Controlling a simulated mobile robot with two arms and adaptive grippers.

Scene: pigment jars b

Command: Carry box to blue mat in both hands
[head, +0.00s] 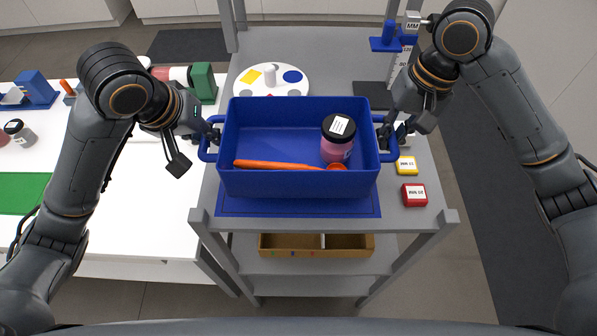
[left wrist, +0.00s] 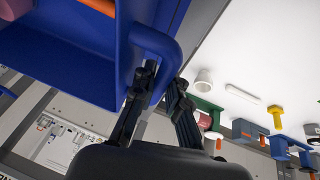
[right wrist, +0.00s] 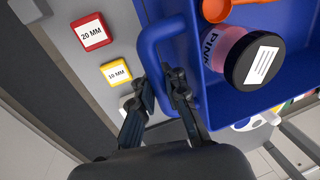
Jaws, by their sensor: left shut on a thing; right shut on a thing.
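The blue box (head: 299,185) is over the near part of the grey cart's top, above the blue mat (head: 297,206), whose front strip shows below it. I cannot tell whether the box touches the mat. Inside lie a pink jar with a black lid (head: 337,138) and an orange scoop (head: 285,165). My left gripper (head: 212,137) is shut on the box's left handle, which also shows in the left wrist view (left wrist: 158,42). My right gripper (head: 391,137) is shut on the right handle, seen also in the right wrist view (right wrist: 150,60).
A white palette (head: 245,93) stands behind the box. A yellow block (head: 406,165) and a red block (head: 413,194) lie right of it on the cart. A wooden tray (head: 290,252) is on the lower shelf. A white table with a green mat (head: 22,193) is at left.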

